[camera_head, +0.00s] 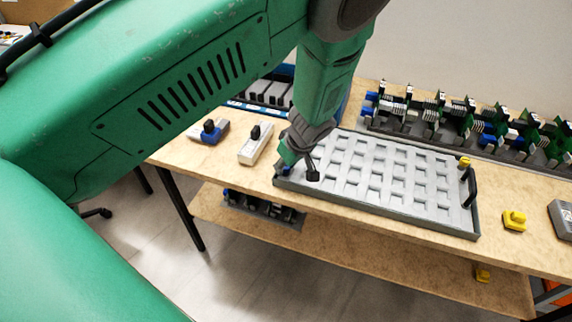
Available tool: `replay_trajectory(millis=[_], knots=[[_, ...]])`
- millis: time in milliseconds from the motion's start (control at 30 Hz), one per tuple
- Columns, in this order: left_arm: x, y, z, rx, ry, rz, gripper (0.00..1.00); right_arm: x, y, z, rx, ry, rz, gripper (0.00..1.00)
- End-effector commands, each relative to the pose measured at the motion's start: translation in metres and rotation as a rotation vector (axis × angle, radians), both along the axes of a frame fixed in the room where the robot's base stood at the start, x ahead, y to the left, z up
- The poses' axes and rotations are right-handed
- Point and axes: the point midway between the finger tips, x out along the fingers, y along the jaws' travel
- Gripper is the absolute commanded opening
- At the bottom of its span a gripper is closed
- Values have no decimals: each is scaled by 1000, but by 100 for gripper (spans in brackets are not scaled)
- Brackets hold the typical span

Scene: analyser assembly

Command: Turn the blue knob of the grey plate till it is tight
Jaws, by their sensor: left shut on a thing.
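The grey plate (400,190) lies on the wooden table as a light grid of pockets in a dark frame. Its right end has a black handle (472,187) and a yellow knob (464,161). My left gripper (299,172) points down at the plate's left end and is shut on the blue knob (287,170). Only a little blue shows beside the fingers; the rest of the knob is hidden. My right gripper is not in view.
A grey block with a blue part (208,131) and a white block with a black knob (256,145) stand left of the plate. A rack of green boards (470,125) stands behind it. A yellow piece (514,221) lies to the right.

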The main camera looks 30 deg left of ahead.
Motion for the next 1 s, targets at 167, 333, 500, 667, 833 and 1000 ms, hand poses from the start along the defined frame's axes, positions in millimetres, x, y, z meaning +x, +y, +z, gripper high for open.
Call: replay_trajectory(millis=[167,333,500,667,833,1000], knots=[[4,-1,2,-2,-10,-3,30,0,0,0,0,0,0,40],[2,-1,1,-1,-6,-1,30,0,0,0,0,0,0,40],[1,0,1,-1,-3,11,30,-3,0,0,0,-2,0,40],[2,0,0,-2,-3,102,30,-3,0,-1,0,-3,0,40],[3,0,-1,-3,-2,315,30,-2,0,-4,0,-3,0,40],[3,0,-1,-3,1,557,30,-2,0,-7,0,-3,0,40]])
